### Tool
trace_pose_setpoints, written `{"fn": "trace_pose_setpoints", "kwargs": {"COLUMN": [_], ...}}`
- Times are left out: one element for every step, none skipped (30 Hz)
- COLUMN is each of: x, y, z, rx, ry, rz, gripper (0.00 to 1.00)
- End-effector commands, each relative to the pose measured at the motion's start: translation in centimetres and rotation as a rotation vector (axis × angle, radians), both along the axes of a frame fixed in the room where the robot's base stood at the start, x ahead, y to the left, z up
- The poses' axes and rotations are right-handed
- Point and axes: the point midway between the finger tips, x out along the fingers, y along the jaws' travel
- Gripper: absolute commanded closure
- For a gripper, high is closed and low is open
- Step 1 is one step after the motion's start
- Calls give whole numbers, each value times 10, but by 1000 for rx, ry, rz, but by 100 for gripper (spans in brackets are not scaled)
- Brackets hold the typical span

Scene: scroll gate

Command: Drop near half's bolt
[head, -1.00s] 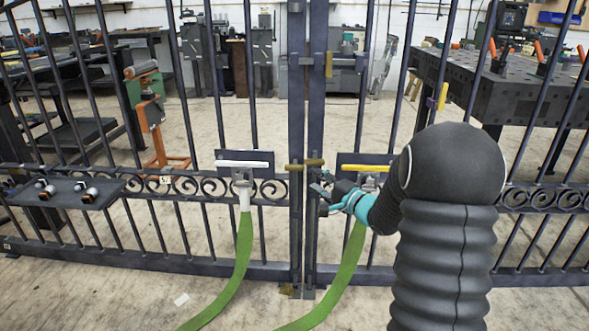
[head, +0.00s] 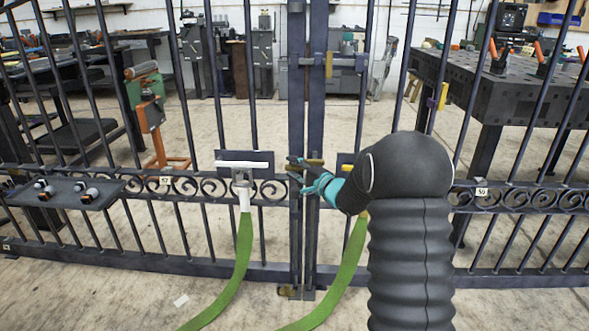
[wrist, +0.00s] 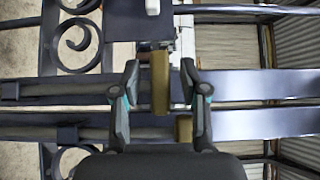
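The gate's two halves meet at upright dark stiles; the left stile (head: 296,110) and right stile (head: 317,110) stand side by side. A brass bolt handle (wrist: 160,82) stands between my gripper's fingers (wrist: 159,75) in the wrist view, on the left half's stile. My gripper (head: 297,172) is open, with a finger on either side and visible gaps between. A second brass handle (wrist: 183,128), on the right half's stile, lies nearer my palm; it also shows in the head view (head: 315,162). In the head view my gripper hides the left handle.
A white-handled latch (head: 243,164) with a green strap (head: 238,265) is left of the stiles. Another green strap (head: 345,268) hangs right. A yellow handle (head: 329,64) sits higher on the right half. A small shelf (head: 65,188) is at left.

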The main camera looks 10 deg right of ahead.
Motion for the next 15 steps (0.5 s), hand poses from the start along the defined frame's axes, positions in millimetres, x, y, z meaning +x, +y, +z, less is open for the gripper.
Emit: {"fn": "trace_pose_setpoints", "kwargs": {"x": [0,0,0,0,0,0,0,0,0,0,0,0,0,0,0], "y": [0,0,0,0,0,0,0,0,0,0,0,0,0,0,0], "z": [0,0,0,0,0,0,0,0,0,0,0,-1,-3,-6,-12], "rx": [0,0,0,0,0,0,0,0,0,0,0,0,0,0,0], "ry": [0,0,0,0,0,0,0,0,0,0,0,0,0,1,2], "rz": [0,0,0,0,0,0,0,0,0,0,0,0,0,0,1], "gripper": [66,74,84,91,99,100,100,100,100,100,100,100,100,100,100]}}
